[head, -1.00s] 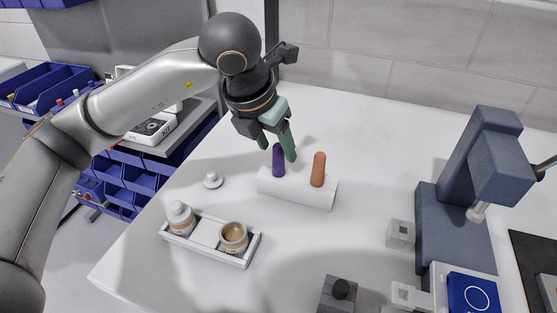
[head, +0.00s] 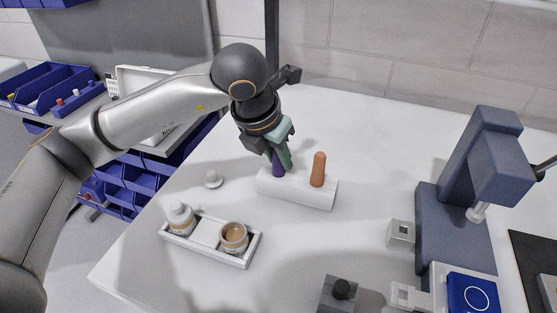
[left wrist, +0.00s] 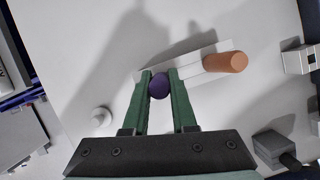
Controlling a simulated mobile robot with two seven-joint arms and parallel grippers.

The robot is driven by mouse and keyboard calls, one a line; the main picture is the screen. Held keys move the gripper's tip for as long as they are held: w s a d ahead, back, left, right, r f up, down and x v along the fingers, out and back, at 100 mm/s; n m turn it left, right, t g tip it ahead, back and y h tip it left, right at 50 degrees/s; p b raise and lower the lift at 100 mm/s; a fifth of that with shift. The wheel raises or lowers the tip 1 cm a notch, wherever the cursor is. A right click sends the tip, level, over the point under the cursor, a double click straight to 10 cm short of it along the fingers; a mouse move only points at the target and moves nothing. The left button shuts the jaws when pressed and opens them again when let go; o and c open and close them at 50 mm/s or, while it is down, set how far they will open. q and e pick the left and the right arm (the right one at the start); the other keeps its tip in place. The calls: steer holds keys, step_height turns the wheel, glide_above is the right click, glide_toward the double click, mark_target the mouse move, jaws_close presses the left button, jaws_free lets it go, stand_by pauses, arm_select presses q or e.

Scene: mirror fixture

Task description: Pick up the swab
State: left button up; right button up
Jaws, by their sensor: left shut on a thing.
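A purple handle (head: 278,170) stands upright in a white block (head: 300,192) on the table. An orange handle (head: 318,169) stands in the same block to its right, free of my gripper. My left gripper (head: 281,160) has come down from above, and its green fingers are shut on the purple handle. In the left wrist view the purple handle (left wrist: 160,87) sits between the two fingertips (left wrist: 161,74), and the orange handle (left wrist: 225,62) lies beyond the right finger. Which handle is the swab cannot be told from looks alone. The lower ends of both are hidden in the block.
A small white knob (head: 212,179) lies left of the block. A blue-grey fixture (head: 455,225) stands at right. The table behind the block is clear.

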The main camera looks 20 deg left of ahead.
arm_select(q)
jaws_close()
steer(key=shift+r, duration=0.1)
steer(key=shift+r, duration=0.5)
step_height(320, 180, up, 2)
steer(key=shift+r, duration=0.15)
steer(key=s+r, duration=0.9)
steer(key=s, duration=0.5)
steer(key=shift+a+r, duration=0.25)
steer(key=shift+r, duration=0.05)
